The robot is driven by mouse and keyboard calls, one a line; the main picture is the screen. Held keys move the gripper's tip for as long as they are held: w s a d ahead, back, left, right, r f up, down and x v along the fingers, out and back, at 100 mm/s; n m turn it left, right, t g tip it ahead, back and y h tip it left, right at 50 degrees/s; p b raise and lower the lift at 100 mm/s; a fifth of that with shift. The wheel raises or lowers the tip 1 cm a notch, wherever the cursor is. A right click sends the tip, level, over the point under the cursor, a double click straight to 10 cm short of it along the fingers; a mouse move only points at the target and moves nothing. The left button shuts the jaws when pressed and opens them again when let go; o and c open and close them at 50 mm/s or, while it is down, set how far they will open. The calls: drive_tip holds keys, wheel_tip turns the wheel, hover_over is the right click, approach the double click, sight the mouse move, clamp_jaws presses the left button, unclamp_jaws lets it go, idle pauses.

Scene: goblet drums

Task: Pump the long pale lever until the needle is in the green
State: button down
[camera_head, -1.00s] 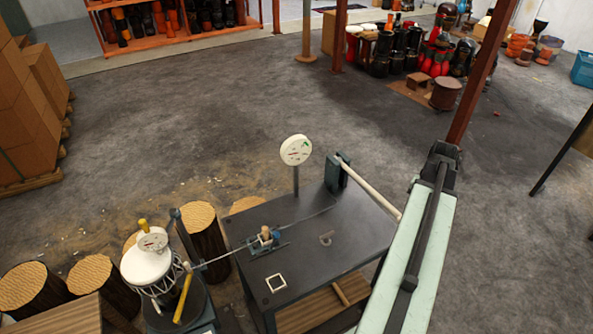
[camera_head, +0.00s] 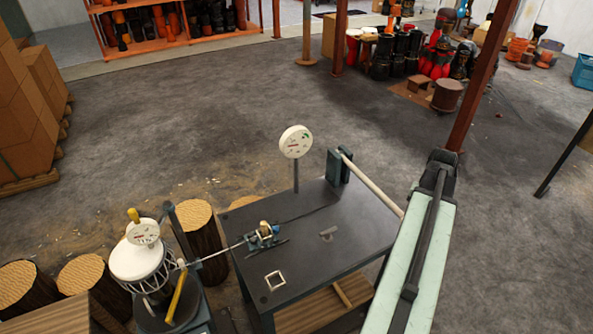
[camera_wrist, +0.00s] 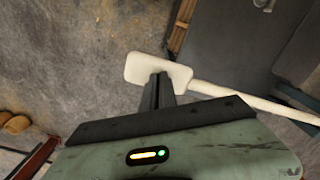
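The long pale lever (camera_head: 372,185) runs from a dark upright block (camera_head: 338,167) on the dark table towards the front right, where my arm hides its end in the head view. In the wrist view the lever's rod (camera_wrist: 245,98) ends in a broad pale paddle (camera_wrist: 148,68). My gripper (camera_wrist: 158,80) has its dark fingers close together over the paddle's near edge; contact is hard to judge. A round white gauge (camera_head: 295,142) stands on a post at the table's back, with small red and green marks. Its needle is too small to read.
The dark table (camera_head: 345,255) carries a small clamp (camera_head: 264,235) with a cable. A white-topped drum (camera_head: 137,262) with a smaller gauge (camera_head: 143,232) stands left of it, among log stumps (camera_head: 82,275). Open floor lies behind; a rust-red post (camera_head: 478,85) rises at right.

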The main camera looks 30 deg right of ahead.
wheel_tip(320, 180, down, 10)
drive_tip(key=b, duration=1)
wheel_tip(320, 180, up, 18)
drive_tip(key=p, duration=1.8)
drive_tip(key=shift+s+p, duration=0.3)
drive_tip(key=shift+p, duration=0.05)
drive_tip(key=shift+f, duration=0.2)
wheel_tip(320, 180, down, 18)
drive_tip(key=b, duration=1.8)
wheel_tip(320, 180, up, 18)
drive_tip(key=p, duration=1.8)
drive_tip(key=shift+s+r, duration=0.15)
